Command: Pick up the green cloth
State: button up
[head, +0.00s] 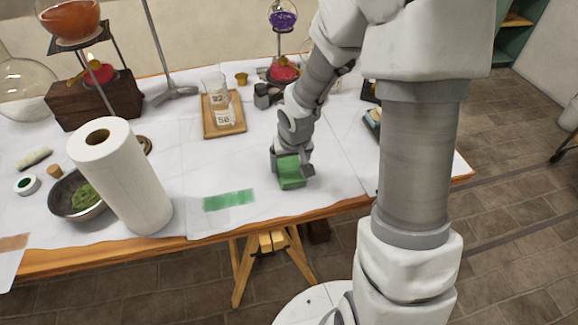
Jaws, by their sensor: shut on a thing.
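The green cloth (291,174) is a small folded green block near the table's front edge, right of the middle. My gripper (287,161) points down over it and is shut on it. The cloth's top and front face show; its far side is hidden by the gripper. I cannot tell whether its underside touches the table. A flat, pale green patch (229,200) lies on the white table covering to the left of the gripper.
A paper roll (130,180) stands at the left front, by a metal bowl (68,197) with green matter. A beaker (217,92) stands on a wooden board (224,132) behind. Flasks on stands are at the back. The white table covering (185,165) is clear around the green patch.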

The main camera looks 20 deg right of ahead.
aim_at(288, 161)
notch_tip(288, 161, up, 4)
jog(key=shift+w+r+p, duration=0.1)
jog(key=shift+p, duration=0.9)
jog(key=s+d+r+p, duration=0.3)
jog(key=d+r+p, duration=0.2)
jog(key=d, duration=0.6)
jog(key=shift+p+v, duration=0.3)
jog(key=shift+v, duration=0.6)
jog(key=shift+d, duration=0.1)
